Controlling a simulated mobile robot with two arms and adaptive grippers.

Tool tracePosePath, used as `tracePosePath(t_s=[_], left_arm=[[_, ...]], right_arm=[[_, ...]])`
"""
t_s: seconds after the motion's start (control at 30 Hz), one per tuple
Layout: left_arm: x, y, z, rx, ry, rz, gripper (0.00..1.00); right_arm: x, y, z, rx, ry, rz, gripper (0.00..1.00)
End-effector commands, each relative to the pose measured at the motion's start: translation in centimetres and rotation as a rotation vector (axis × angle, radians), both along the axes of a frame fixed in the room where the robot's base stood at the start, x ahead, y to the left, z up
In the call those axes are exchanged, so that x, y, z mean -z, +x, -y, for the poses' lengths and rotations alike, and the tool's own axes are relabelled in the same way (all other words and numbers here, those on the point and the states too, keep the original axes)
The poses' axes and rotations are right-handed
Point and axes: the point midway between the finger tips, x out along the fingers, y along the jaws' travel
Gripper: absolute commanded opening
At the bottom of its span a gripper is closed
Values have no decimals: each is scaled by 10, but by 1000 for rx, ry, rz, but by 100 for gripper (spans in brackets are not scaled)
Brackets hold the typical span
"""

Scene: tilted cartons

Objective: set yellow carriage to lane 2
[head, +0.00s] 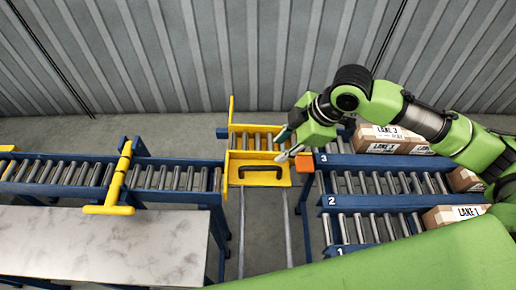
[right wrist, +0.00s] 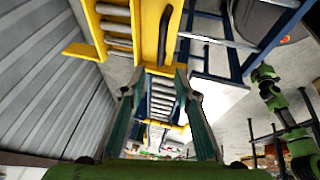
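The yellow carriage (head: 240,172) stands on two floor rails in the head view, level with lane 3 (head: 323,158). A black handle (head: 262,169) is on its front plate. Lane 2 (head: 331,200) lies one step nearer to me. My right gripper (head: 285,146) is above the carriage's right side, apart from the handle. In the right wrist view its fingers (right wrist: 153,90) are spread with nothing between them. The handle (right wrist: 165,35) and yellow plate (right wrist: 150,30) show ahead of them. My left gripper does not show clearly in either view.
Cartons labelled LANE 3 (head: 395,146) and LANE 1 (head: 455,215) rest on the right lanes. An orange block (head: 304,162) is at lane 3's end. A blue roller conveyor (head: 170,178) with a yellow gate (head: 118,180) runs left. The rails (head: 287,228) nearer me are clear.

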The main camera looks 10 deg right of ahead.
Motion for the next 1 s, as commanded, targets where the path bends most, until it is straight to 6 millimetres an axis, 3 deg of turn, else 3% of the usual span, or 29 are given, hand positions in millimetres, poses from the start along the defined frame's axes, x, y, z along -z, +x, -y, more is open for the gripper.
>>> tracePosePath(t_s=[0.1,0.3,0.47,0.7,1.0], left_arm=[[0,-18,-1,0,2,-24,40],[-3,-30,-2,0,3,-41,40],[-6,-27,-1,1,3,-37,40],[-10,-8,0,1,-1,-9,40],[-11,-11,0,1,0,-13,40]], right_arm=[[9,2,-3,0,0,-4,29],[42,10,-16,-1,1,-5,29],[73,19,-28,0,0,-4,29],[110,29,-41,1,-1,-1,29],[125,33,-47,-1,-1,-1,29]])
